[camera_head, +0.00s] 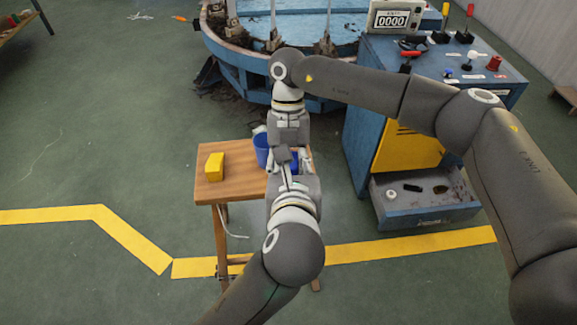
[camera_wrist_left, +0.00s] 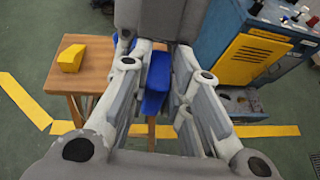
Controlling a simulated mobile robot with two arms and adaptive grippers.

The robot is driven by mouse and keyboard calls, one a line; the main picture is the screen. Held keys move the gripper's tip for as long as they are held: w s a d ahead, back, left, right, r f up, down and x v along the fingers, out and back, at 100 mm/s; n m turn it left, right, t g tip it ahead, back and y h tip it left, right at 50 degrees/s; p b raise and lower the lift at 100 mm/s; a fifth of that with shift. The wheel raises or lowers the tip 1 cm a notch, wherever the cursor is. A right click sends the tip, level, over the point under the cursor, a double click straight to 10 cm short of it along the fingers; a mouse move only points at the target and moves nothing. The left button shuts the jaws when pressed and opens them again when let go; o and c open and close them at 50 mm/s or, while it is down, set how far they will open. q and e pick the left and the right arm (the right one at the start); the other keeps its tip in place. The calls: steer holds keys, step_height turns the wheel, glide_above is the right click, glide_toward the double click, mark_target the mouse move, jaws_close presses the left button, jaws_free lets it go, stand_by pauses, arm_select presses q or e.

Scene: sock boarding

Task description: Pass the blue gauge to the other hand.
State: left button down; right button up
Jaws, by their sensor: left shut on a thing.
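The blue gauge (camera_wrist_left: 157,82) shows in the left wrist view as a blue block between the fingers of my left gripper (camera_wrist_left: 155,60). In the head view my left gripper (camera_head: 287,168) is over the table's right part and hides most of the gauge. My left gripper is shut on the gauge. My right gripper (camera_head: 287,140) comes from the far side and faces the left one, close to it. Its dark grey body fills the top of the left wrist view. Its fingertips are hidden, so I cannot tell whether it touches the gauge.
A small wooden table (camera_head: 232,188) stands below, with a yellow block (camera_head: 215,167) and a blue container (camera_head: 262,150) on it. A blue cabinet (camera_head: 360,130) with an open drawer (camera_head: 425,213) stands to the right. A round blue machine (camera_head: 240,62) is behind.

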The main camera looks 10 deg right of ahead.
steer(key=shift+c, duration=0.4)
steer(key=shift+a, duration=0.1)
jaws_close()
arm_select(q)
steer(key=c, duration=1.3)
jaws_free()
steer(key=shift+d, duration=0.1)
steer(key=shift+o, duration=0.2)
